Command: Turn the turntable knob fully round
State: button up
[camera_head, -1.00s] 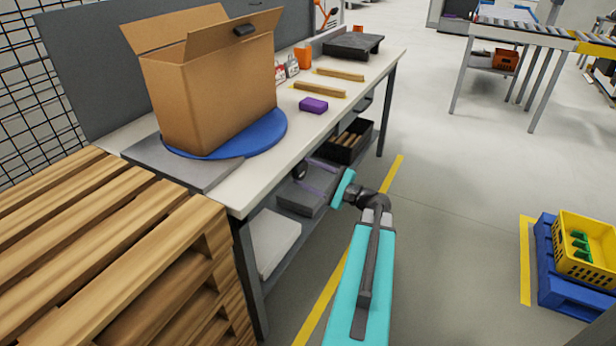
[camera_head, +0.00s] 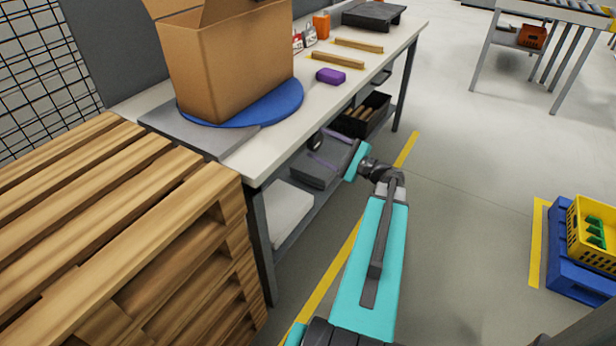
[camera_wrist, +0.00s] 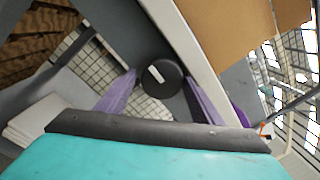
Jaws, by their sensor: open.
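The turntable knob (camera_wrist: 161,77) is a round black disc with a white mark, in the middle of the wrist view. It sits at the front edge of the bench, under the top. My gripper (camera_wrist: 160,92) is open, its two purple fingers on either side of the knob in the picture; I cannot tell whether they reach it. In the head view the gripper (camera_head: 330,150) is at the bench's front edge and the knob is mostly hidden there. The blue turntable (camera_head: 270,108) lies on the bench and carries a large open cardboard box (camera_head: 230,75).
A wooden pallet stack (camera_head: 110,220) stands at the left, close to the bench (camera_head: 330,95). A purple block (camera_head: 330,76) and wooden strips lie on the bench top. A black bin (camera_head: 362,115) is on the shelf below. The floor to the right is clear up to a yellow crate (camera_head: 592,232).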

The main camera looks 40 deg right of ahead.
jog(key=shift+d+r+m+p, duration=0.2)
jog(key=shift+r+m+p, duration=0.2)
jog(key=shift+m+p, duration=0.55)
jog(key=m+p, duration=0.3)
jog(key=p, duration=0.2)
jog(key=shift+a+f+m+h, duration=0.15)
jog(key=shift+m+h, duration=0.1)
jog(key=shift+h, duration=0.15)
jog(key=m+p, duration=0.2)
jog(key=p, duration=0.2)
jog(key=m+p, duration=0.3)
jog(key=p, duration=0.2)
jog(key=shift+a+g, duration=0.1)
jog(key=shift+g, duration=0.2)
